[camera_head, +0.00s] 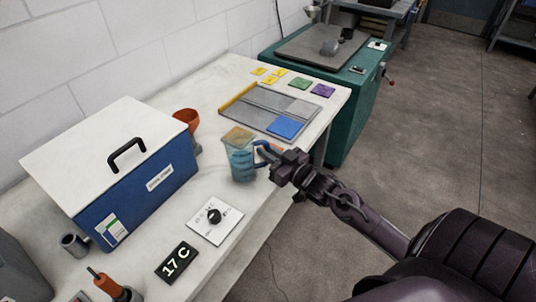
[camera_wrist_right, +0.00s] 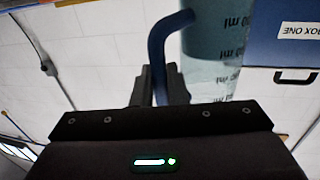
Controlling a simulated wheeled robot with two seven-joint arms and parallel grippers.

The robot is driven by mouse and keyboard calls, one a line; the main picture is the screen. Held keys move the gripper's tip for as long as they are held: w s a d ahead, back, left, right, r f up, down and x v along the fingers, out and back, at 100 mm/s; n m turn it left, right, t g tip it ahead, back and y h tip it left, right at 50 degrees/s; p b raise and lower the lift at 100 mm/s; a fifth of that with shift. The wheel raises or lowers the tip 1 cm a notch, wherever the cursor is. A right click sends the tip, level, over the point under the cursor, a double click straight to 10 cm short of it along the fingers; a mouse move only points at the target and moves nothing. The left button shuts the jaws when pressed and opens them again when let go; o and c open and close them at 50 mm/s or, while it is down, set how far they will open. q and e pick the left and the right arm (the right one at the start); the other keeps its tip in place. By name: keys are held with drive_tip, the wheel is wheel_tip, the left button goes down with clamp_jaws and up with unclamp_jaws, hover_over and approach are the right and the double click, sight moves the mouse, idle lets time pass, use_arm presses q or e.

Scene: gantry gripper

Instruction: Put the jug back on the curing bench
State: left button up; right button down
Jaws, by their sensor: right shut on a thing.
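The jug (camera_head: 241,158) is a clear bluish measuring jug with a blue handle and a brownish top. It is upright at the front edge of the white bench (camera_head: 222,268) in the head view; I cannot tell whether its base touches the surface. My right gripper (camera_head: 272,160) is shut on the jug's handle from the right. In the right wrist view the blue handle (camera_wrist_right: 160,55) runs down between the fingers, and the jug's marked wall (camera_wrist_right: 217,45) is beside it. My left gripper is not in view.
A blue box with a white lid (camera_head: 115,155) stands left of the jug. A dial plate (camera_head: 214,220) and a "17 C" display (camera_head: 177,262) lie in front. Behind are an orange pot (camera_head: 187,119), a grey tray (camera_head: 275,106) with a blue square, and coloured cards. A green cabinet (camera_head: 345,118) stands beyond.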

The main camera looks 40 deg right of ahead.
drive_tip(key=shift+f, duration=0.5)
drive_tip(key=c, duration=1.4)
unclamp_jaws()
drive_tip(key=shift+f, duration=0.2)
drive_tip(key=shift+c, duration=0.2)
drive_tip(key=shift+r, duration=0.1)
